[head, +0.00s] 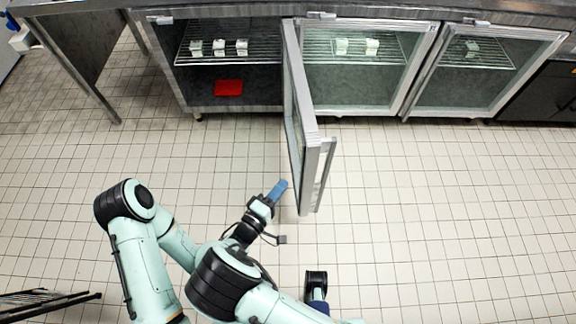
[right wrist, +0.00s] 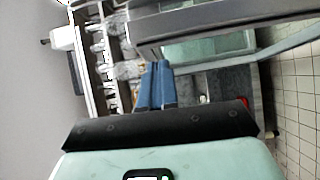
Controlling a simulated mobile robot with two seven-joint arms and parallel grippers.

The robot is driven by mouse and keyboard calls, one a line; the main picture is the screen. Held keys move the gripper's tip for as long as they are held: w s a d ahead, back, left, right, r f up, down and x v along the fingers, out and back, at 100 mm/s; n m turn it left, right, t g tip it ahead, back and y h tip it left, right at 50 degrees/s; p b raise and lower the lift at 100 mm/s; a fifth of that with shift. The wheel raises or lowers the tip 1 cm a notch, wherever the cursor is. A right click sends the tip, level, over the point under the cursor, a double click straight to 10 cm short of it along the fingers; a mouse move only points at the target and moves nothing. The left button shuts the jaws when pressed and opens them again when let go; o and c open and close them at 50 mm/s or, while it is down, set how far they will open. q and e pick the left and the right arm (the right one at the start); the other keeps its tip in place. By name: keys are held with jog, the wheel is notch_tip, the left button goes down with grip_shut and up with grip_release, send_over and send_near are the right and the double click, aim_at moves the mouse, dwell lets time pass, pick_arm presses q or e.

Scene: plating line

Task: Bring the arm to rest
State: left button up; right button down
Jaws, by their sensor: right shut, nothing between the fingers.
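My right gripper (head: 278,190) is in the middle of the head view, in front of the open glass door (head: 296,130) and just left of its free end. Its blue fingers are together with nothing between them. In the right wrist view the same gripper (right wrist: 157,85) shows as two blue fingers side by side, empty. I cannot make out my left gripper in either view.
The open door juts out from the steel counter's refrigerated cabinet. Inside, small white containers (head: 230,47) stand on a wire shelf (head: 262,48), with a red item (head: 228,88) below. Two glass doors (head: 365,70) to the right are shut. The tiled floor (head: 440,210) at right is clear.

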jog(key=s+d+f+m+g+p, duration=0.3)
jog(key=s+d+f+g, duration=1.1)
jog(key=s+d+g, duration=0.15)
jog(key=s+a+f+m+g+y+p, duration=0.25)
jog(key=s+m+g+y, duration=0.2)
jog(key=s+y, duration=0.6)
jog(key=w+r+m+t+y+p, duration=0.1)
jog(key=m, duration=0.1)
jog(key=r+m+t+y+p, duration=0.1)
jog(key=m+t, duration=0.1)
jog(key=w+r+m+t+y+p, duration=0.1)
jog(key=r+m, duration=0.1)
jog(key=m, duration=0.1)
jog(key=shift+w+d+t+y+p, duration=0.25)
jog(key=shift+w+d+t+p, duration=0.05)
jog(key=shift+w+d+p, duration=0.05)
jog(key=shift+w+d, duration=0.1)
